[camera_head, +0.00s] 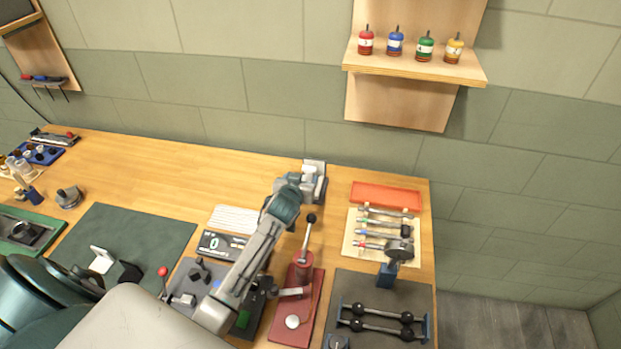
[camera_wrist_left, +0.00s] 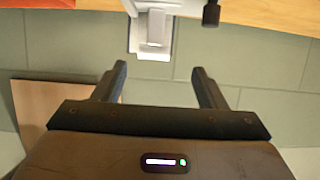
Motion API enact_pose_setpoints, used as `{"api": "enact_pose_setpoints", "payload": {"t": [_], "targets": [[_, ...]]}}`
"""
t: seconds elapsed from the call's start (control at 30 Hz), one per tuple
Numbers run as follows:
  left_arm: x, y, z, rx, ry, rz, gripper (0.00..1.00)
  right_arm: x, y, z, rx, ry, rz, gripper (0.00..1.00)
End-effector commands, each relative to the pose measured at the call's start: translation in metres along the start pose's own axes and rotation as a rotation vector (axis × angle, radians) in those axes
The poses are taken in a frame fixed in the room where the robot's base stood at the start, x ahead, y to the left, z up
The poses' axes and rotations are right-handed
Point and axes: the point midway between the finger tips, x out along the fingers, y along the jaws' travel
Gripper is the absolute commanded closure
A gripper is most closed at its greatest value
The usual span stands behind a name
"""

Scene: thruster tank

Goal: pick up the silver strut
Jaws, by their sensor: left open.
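Several slim metal struts, some with coloured bands, lie side by side on a beige tray (camera_head: 351,245) at the right of the bench. The upper ones, including a plain-looking silver strut (camera_head: 388,212), look silver; I cannot tell surely which is the one named. My left gripper (camera_head: 316,183) is at the back edge of the bench, left of the tray and apart from the struts. In the left wrist view its two dark fingers (camera_wrist_left: 160,85) are spread with nothing between them, and no strut shows there. My right gripper is not in view.
A red lever stand (camera_head: 303,272) is close to my left arm. An orange tray (camera_head: 386,197) lies behind the struts. A dark round fixture (camera_head: 400,250) stands at their front right. A white fixture (camera_wrist_left: 153,30) sits at the bench's back edge, beyond my fingers.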

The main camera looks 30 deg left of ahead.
Motion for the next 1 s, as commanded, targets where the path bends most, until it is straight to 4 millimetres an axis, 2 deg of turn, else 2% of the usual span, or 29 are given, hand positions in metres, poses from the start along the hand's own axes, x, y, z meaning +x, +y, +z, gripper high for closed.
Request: {"api": "enact_pose_setpoints", "payload": {"t": [0.03, 0.27, 0.63, 0.8, 1.0], "targets": [[0.009, 0.000, 0.004, -0.001, 0.001, 0.000, 0.35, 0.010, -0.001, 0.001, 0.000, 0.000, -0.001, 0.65], [0.022, 0.001, 0.002, 0.001, 0.000, 0.000, 0.35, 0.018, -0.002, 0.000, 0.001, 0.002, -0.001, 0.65], [0.063, 0.008, 0.006, 0.000, 0.002, 0.001, 0.35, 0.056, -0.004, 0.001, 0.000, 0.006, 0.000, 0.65], [0.071, 0.008, 0.004, 0.001, 0.001, 0.001, 0.35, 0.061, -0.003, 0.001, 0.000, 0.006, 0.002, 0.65], [0.071, 0.008, 0.003, 0.001, 0.000, 0.001, 0.35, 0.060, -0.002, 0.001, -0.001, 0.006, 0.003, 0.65]]}}
